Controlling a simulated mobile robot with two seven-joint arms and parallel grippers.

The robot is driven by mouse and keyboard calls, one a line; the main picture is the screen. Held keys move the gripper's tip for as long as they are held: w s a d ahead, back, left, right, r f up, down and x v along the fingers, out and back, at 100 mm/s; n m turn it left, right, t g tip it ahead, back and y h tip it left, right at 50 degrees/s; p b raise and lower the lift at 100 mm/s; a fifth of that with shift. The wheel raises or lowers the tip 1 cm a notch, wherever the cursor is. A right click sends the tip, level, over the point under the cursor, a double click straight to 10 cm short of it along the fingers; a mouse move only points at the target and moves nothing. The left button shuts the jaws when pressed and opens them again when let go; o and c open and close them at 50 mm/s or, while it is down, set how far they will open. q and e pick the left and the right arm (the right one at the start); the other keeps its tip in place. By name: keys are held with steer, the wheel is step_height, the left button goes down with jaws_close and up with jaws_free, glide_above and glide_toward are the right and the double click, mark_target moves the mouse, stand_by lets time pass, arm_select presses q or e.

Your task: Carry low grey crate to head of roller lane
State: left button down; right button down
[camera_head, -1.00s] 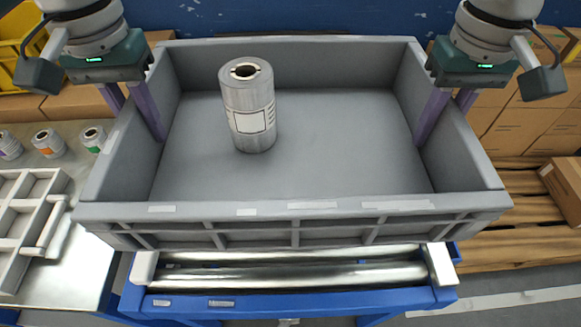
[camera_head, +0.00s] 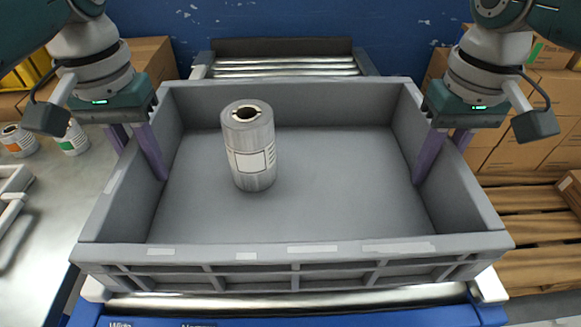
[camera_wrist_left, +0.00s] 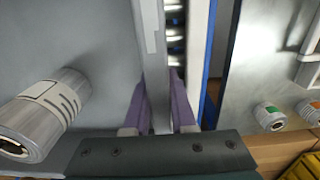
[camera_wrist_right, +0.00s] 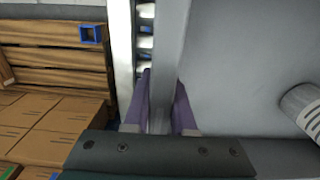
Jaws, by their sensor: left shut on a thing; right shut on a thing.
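The low grey crate (camera_head: 300,250) fills the middle of the head view, over a blue-framed roller lane (camera_head: 290,68). My right gripper (camera_head: 435,160) is shut on the right wall in the same way, also seen between the fingers (camera_wrist_right: 162,110) in the right wrist view. The crate hides most of the lane.
Cardboard boxes (camera_head: 545,110) and wooden pallets (camera_head: 525,220) stand at the right. A blue wall (camera_head: 290,20) closes the back.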

mark_target(158, 187)
arm_select(q)
steer(key=shift+a+f, duration=0.1)
steer(key=shift+f, duration=0.05)
arm_select(e)
steer(key=shift+f, duration=0.15)
